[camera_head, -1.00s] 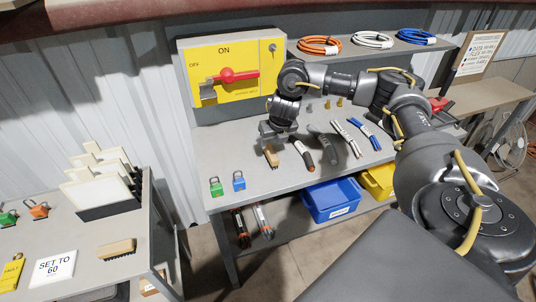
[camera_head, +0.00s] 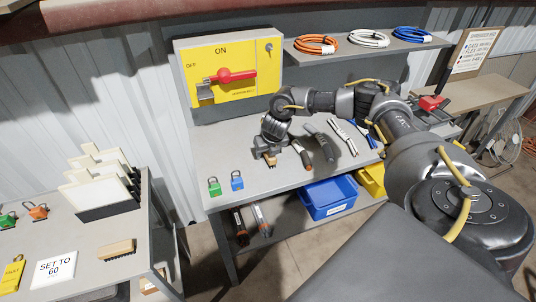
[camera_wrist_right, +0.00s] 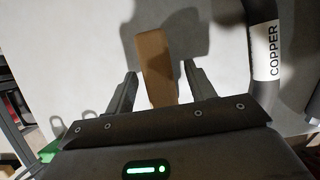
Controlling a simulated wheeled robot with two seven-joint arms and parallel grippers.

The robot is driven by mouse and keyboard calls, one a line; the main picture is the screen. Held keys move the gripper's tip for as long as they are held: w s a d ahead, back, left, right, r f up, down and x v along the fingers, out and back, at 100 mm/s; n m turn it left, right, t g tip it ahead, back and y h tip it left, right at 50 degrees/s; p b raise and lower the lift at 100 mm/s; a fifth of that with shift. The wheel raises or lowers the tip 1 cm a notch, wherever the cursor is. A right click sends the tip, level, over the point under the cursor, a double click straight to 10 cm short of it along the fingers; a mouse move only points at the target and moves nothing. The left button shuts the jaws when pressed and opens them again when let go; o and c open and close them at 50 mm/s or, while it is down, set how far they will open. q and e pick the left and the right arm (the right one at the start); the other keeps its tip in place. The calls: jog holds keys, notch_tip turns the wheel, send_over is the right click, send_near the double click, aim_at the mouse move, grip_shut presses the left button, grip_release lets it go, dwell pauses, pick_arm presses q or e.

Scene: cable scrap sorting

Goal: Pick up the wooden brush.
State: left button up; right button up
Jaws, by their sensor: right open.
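The wooden brush (camera_head: 271,161) lies on the grey workbench, mostly hidden under my right gripper (camera_head: 266,154) in the head view. In the right wrist view the brush (camera_wrist_right: 155,60) is a tan wooden block, lengthwise between the two open fingers of my right gripper (camera_wrist_right: 160,75). A gap shows on both sides of it, so the fingers look apart from it. A second brush with a wooden back (camera_head: 117,249) lies on the left table. My left gripper is not in view.
Several cable pieces lie right of the gripper, including one labelled COPPER (camera_wrist_right: 266,50). Green (camera_head: 214,186) and blue (camera_head: 237,180) padlocks stand to the left. A yellow switch panel (camera_head: 228,70) stands behind. The bench front between them is clear.

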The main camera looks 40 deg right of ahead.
jog(key=shift+f, duration=0.25)
dwell(0.5)
jog(key=c, duration=1.1)
jog(key=shift+r, duration=0.1)
